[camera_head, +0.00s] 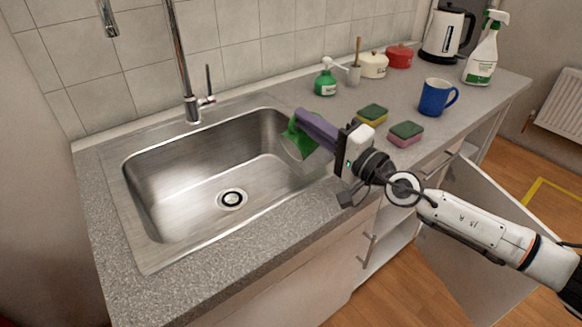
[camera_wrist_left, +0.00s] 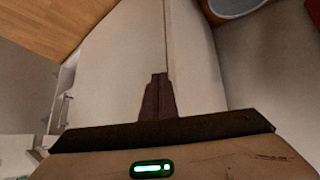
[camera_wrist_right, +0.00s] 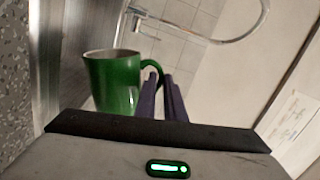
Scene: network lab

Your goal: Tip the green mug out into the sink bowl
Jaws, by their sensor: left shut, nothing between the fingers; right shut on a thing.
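The green mug (camera_head: 291,138) is held over the right end of the steel sink bowl (camera_head: 185,185), tilted well over on its side. Its opening faces the near side of the bowl in the head view. My right gripper (camera_head: 307,122) is shut on the mug's handle with its purple fingers. In the right wrist view the mug (camera_wrist_right: 114,82) is left of the fingers (camera_wrist_right: 163,92), its handle between them. Whether anything is inside or pouring out cannot be seen. My left gripper (camera_wrist_left: 158,95) is shut and empty in front of pale cabinet fronts, outside the head view.
The tap (camera_head: 193,105) rises behind the bowl, and the drain (camera_head: 232,199) is clear. Two sponges (camera_head: 372,114) (camera_head: 406,134), a blue mug (camera_head: 436,97), a green soap dispenser (camera_head: 326,78) and a spray bottle (camera_head: 484,55) stand right of the sink. A cabinet door (camera_head: 490,225) hangs open below.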

